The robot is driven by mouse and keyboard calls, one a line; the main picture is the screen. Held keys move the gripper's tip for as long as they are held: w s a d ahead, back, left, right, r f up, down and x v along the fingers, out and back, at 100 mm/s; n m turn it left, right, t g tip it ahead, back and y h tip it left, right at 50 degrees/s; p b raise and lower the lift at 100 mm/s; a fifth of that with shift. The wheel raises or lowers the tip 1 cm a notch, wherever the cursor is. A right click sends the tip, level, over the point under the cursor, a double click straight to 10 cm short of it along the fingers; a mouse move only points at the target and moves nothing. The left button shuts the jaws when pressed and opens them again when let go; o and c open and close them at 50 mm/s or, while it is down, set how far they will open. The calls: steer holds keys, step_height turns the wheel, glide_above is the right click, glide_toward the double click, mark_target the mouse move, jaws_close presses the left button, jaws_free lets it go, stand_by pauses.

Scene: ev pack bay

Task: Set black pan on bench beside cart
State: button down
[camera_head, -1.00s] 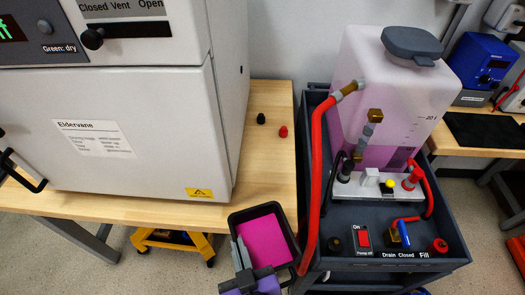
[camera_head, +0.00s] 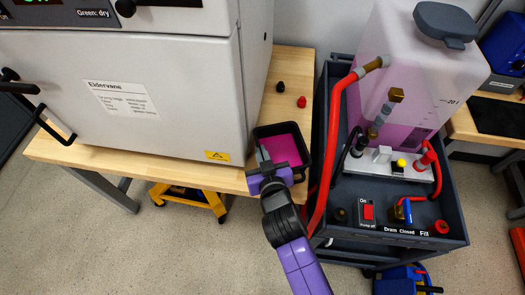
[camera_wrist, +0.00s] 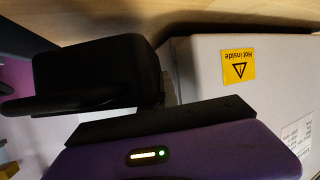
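The black pan (camera_head: 304,148) holds a flat layer of pink liquid. It appears over the front right corner of the bench (camera_head: 285,97), between the white oven and the cart (camera_head: 322,120). I cannot tell whether its base touches the wood. My gripper (camera_head: 263,157) is at the pan's near left side, its fingers closed on the rim. The arm reaches in from below. In the wrist view the pan's dark wall (camera_wrist: 105,70) sits against the gripper, and the fingertips are hidden.
The white oven (camera_head: 170,100) stands close on the left. A black cap (camera_head: 280,87) and a red cap (camera_head: 301,101) lie on the bench behind the pan. The cart carries a tank of pink liquid (camera_head: 400,80), and its red hose (camera_head: 329,150) runs close to the pan's right.

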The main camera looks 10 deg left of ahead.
mark_target(283, 157)
steer(key=shift+w+r, duration=0.1)
steer(key=shift+w, duration=0.8)
steer(key=shift+w+f, duration=0.1)
steer(key=shift+f, duration=1.7)
steer(key=shift+f, duration=0.2)
steer(key=c, duration=1.6)
jaws_free()
steer(key=shift+c, duration=0.2)
steer(key=shift+r, duration=0.1)
